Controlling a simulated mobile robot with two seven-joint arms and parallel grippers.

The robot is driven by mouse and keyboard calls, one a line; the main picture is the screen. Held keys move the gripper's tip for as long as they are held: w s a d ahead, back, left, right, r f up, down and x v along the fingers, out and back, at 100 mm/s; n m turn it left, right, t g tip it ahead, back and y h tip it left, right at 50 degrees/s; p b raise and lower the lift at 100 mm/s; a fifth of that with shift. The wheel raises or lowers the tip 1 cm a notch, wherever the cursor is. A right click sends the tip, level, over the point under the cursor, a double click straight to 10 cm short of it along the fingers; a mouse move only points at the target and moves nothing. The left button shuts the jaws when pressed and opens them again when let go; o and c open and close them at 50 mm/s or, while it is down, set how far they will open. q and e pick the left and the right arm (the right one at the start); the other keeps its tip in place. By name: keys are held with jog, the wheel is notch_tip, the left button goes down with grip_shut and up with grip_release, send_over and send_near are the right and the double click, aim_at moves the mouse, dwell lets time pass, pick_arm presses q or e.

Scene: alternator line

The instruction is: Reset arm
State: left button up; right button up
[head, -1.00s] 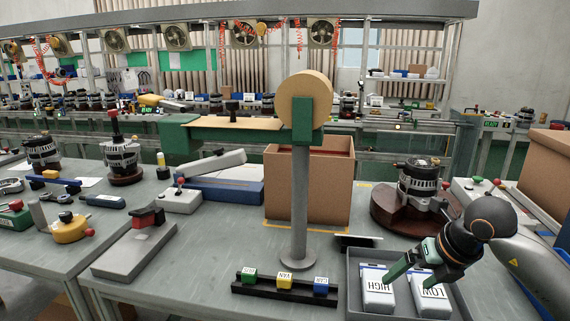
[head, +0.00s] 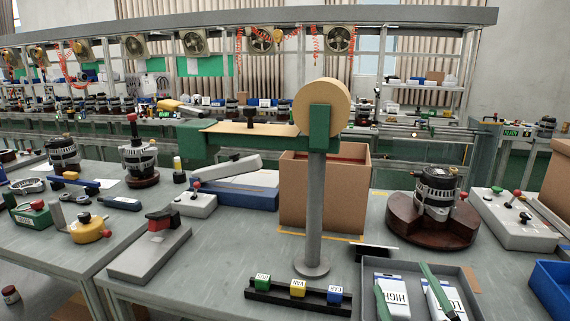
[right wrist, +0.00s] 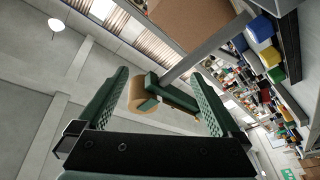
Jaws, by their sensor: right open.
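My right gripper (head: 408,286) is at the bottom right of the head view. Its two green fingers stand apart over the grey tray (head: 364,307), with nothing seen between them. The HIGH box (head: 391,296) and a second white box (head: 443,300), its label partly covered by a finger, lie in the tray. In the right wrist view the open fingers (right wrist: 160,100) frame the post's green and tan head in the distance. Whether the fingers touch the boxes cannot be told. My left gripper is out of view.
A grey post (head: 314,210) with a tan roller (head: 321,104) stands left of the tray. A black rack (head: 271,295) holds green, yellow and blue blocks. An alternator on a brown round base (head: 402,223) stands behind the tray. A blue bin (head: 551,288) is at the right edge.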

jog(key=s+d+f+m+g+h, duration=0.2)
jog(key=f+g, duration=0.1)
jog(key=f, duration=0.3)
jog(key=s+d+f+m+g+h, duration=0.1)
jog(key=s+d+f+m+g, duration=0.15)
jog(key=f, duration=0.25)
jog(key=s+a+f+m+g+y, duration=0.1)
jog(key=s+a+f+g, duration=0.1)
jog(key=s+f+g, duration=0.6)
jog(key=s+a+f+m+g+y, duration=0.1)
jog(key=s+a+f+g, duration=0.15)
jog(key=s+f, duration=0.7)
jog(key=shift+w+a+f+t+y+p, duration=0.35)
jog(key=shift+a+f+t+p, duration=0.25)
jog(key=shift+t+p, duration=0.25)
jog(key=shift+w+a+f+t+y+p, duration=0.3)
jog(key=shift+a+f+t+y+p, duration=0.25)
jog(key=shift+t+p, duration=0.3)
jog(key=shift+w+a+f+t+y+p, duration=0.3)
jog(key=shift+a+f+t+p, duration=0.35)
jog(key=shift+t+p, duration=0.2)
